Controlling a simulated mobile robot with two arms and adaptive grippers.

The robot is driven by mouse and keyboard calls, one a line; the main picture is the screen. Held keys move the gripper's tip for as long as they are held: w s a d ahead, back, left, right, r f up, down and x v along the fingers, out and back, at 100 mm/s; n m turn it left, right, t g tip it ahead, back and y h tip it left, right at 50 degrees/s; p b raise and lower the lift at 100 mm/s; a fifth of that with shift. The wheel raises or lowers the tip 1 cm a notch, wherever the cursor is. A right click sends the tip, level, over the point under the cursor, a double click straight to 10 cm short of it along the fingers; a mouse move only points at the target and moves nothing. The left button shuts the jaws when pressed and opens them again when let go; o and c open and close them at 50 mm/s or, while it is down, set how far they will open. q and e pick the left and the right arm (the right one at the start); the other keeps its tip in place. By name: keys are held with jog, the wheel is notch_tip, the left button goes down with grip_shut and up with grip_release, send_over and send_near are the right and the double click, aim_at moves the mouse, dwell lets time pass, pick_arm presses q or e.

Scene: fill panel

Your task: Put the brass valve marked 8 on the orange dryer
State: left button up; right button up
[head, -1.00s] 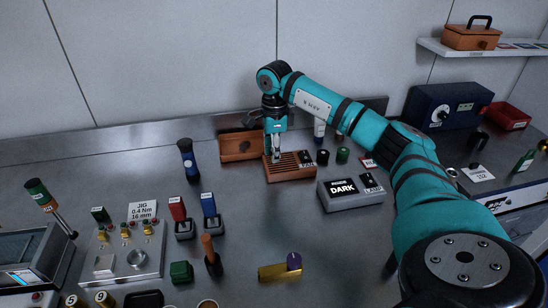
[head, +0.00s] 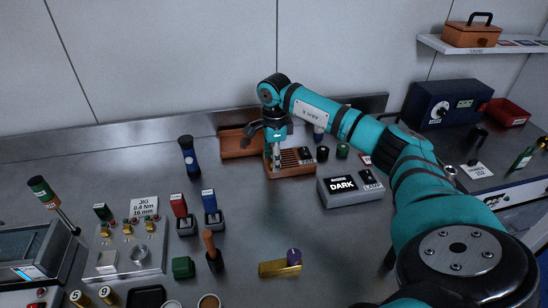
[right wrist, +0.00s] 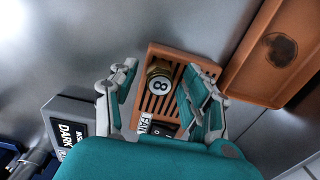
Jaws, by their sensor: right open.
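The brass valve marked 8 (right wrist: 160,84) stands on the slats of the orange dryer (right wrist: 152,112), number cap facing the wrist camera. The dryer also shows in the head view (head: 297,170), with a FAN label at its right end. My right gripper (right wrist: 163,80) is open, its fingers apart on either side of the valve with visible gaps. In the head view my right gripper (head: 274,148) is over the left part of the dryer and partly hides the valve. My left gripper is out of view.
An orange tray (head: 236,152) lies behind and left of the dryer. A grey box marked DARK (head: 350,191) stands in front right. Brass valves 5 (head: 79,298) and 9 (head: 106,295) are at lower left.

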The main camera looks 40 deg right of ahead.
jog(key=shift+r, duration=0.1)
notch_tip(320, 180, up, 12)
jog(key=b, duration=0.2)
jog(key=shift+s, duration=0.15)
dwell(0.4)
